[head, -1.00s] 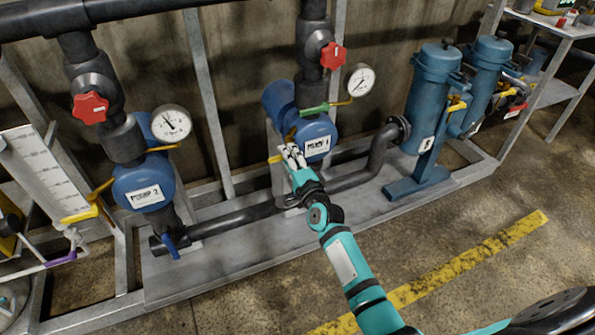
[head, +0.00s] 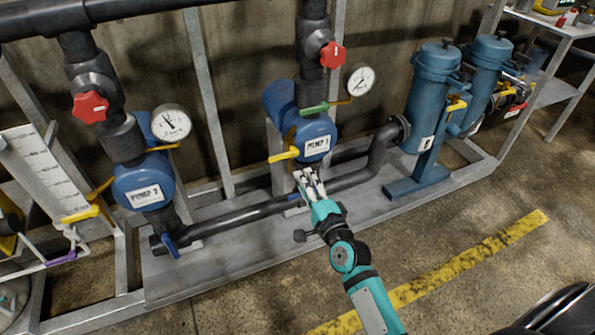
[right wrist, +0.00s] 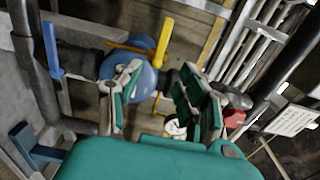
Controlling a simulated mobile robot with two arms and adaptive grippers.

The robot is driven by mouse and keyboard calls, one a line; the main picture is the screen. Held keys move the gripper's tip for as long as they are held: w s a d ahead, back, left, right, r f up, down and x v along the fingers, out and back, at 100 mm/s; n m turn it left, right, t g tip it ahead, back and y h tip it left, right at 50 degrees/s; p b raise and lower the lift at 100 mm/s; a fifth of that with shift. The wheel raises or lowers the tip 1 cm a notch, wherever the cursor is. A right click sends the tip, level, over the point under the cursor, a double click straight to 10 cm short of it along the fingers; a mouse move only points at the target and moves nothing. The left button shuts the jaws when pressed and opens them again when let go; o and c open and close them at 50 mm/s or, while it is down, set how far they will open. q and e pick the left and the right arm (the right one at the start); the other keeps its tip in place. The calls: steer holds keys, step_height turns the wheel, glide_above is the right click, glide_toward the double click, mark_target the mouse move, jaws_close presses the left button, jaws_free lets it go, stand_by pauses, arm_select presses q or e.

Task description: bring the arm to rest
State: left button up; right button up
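My right gripper (head: 310,184) is teal with pale fingers and reaches in from the lower right. It is empty, below and in front of the blue pump labelled PUMP 1 (head: 318,128), over the black pipe (head: 345,181). A yellow handle (head: 284,155) on that pump is clear of the fingers. In the right wrist view the two fingers of the gripper (right wrist: 157,97) stand apart with nothing between them. Beyond them are a blue pump body (right wrist: 143,82) and a yellow handle (right wrist: 164,43). My left gripper is not in view.
PUMP 2 (head: 143,186) stands to the left, with red valve knobs (head: 90,107) and gauges (head: 170,122) above. Blue canisters (head: 432,95) stand to the right, beside a grey shelf (head: 545,22). The floor (head: 500,200) in front is free.

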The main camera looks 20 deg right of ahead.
steer(key=s+a+f+n+g+y, duration=0.1)
steer(key=s+a+f+n+g, duration=0.1)
steer(key=s+f+n+g, duration=0.5)
steer(key=s+a+f+n, duration=0.1)
steer(key=s+f+n, duration=0.3)
steer(key=f, duration=0.7)
steer(key=s+a+f+n+g+y, duration=0.15)
steer(key=s+f+n+g, duration=0.25)
steer(key=s+f, duration=0.4)
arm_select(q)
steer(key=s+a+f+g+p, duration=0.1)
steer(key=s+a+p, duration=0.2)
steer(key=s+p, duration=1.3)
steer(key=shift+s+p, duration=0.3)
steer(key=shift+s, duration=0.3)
arm_select(e)
steer(key=s+d+f+n+g+h, duration=0.1)
steer(key=s+f+g, duration=0.1)
steer(key=s, duration=0.7)
steer(key=s+d+f+n+g+h, duration=0.1)
steer(key=s+f, duration=0.3)
steer(key=s, duration=0.6)
steer(key=s+d+f+n+g+h, duration=0.1)
steer(key=s+d+f+n+g, duration=0.2)
steer(key=s, duration=0.7)
steer(key=shift+s, duration=0.2)
